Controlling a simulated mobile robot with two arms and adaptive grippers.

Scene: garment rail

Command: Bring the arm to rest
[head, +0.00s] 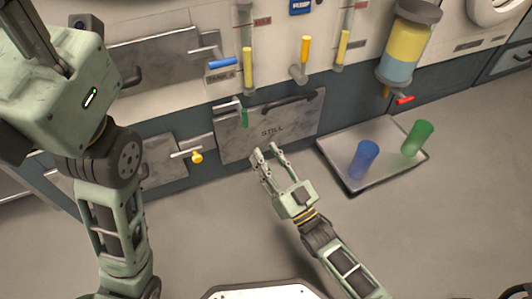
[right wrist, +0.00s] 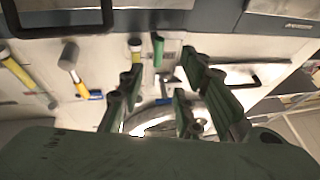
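My right gripper (head: 267,156) is in the middle of the head view, in front of the grey panel marked STILL (head: 270,130). Its two fingers stand apart with nothing seen between them. In the right wrist view its fingers (right wrist: 160,95) are also spread, with the wall behind them. I cannot tell from these views how far the fingertips are from the panel. My left arm (head: 110,205) rises along the left side of the head view. Its gripper does not show.
A grey tray (head: 350,183) on the floor at right holds a blue cup (head: 364,159) and a green cup (head: 417,138). Above it hangs a yellow-and-blue tank (head: 405,45) with a red-handled tap (head: 404,100). A yellow-knobbed lever (head: 196,157) sticks out left of the panel.

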